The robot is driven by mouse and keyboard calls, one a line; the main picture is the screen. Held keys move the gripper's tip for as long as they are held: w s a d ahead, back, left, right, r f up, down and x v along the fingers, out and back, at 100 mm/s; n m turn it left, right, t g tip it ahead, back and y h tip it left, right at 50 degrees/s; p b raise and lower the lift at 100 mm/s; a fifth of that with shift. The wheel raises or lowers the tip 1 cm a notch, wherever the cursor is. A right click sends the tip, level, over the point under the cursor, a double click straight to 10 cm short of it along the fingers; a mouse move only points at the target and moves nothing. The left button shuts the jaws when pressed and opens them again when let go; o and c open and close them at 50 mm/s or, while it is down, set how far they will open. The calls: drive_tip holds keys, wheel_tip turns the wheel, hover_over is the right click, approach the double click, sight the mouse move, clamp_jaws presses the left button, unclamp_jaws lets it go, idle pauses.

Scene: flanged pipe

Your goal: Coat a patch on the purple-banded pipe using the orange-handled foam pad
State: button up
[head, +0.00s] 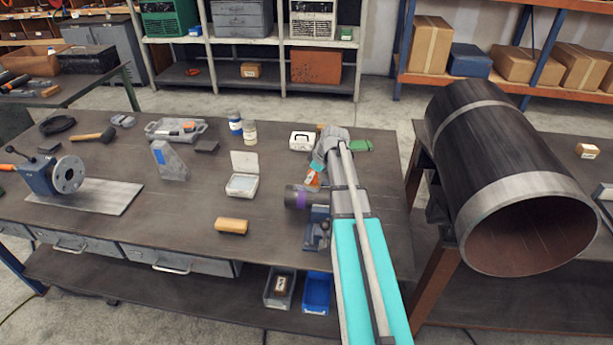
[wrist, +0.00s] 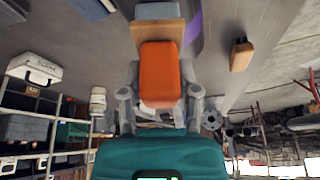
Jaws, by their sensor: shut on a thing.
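The purple-banded pipe (head: 299,198) is dark and short, and sits in a blue clamp (head: 317,230) near the front right of the workbench. Its purple band (wrist: 193,32) also shows in the wrist view, beside the pad. The foam pad has an orange handle (wrist: 160,74), a tan backing and a grey foam face (wrist: 158,11). My gripper (wrist: 159,82) is shut on the orange handle. In the head view my gripper (head: 315,173) is just above the pipe, with the orange handle (head: 312,180) below it. My arm partly hides the pipe. I cannot tell whether foam touches pipe.
An open white box (head: 242,184), a tan block (head: 231,226) and bottles (head: 249,132) stand left of the pipe. A white case (head: 302,140) and a green item (head: 360,146) lie behind my gripper.

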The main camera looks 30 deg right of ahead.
drive_tip(key=shift+s+d, duration=0.3)
drive_tip(key=shift+d, duration=0.1)
drive_tip(key=shift+f, duration=0.1)
idle(0.3)
drive_tip(key=shift+w+a, duration=0.6)
drive_tip(key=shift+a, duration=0.25)
drive_tip(key=shift+w+a, duration=0.55)
drive_tip(key=shift+a, duration=0.25)
drive_tip(key=shift+w+a, duration=0.55)
drive_tip(key=shift+a, duration=0.25)
drive_tip(key=shift+w+a, duration=0.55)
drive_tip(key=shift+a, duration=0.25)
wheel_tip(320, 180, up, 6)
drive_tip(key=p, duration=0.5)
drive_tip(key=shift+p, duration=0.4)
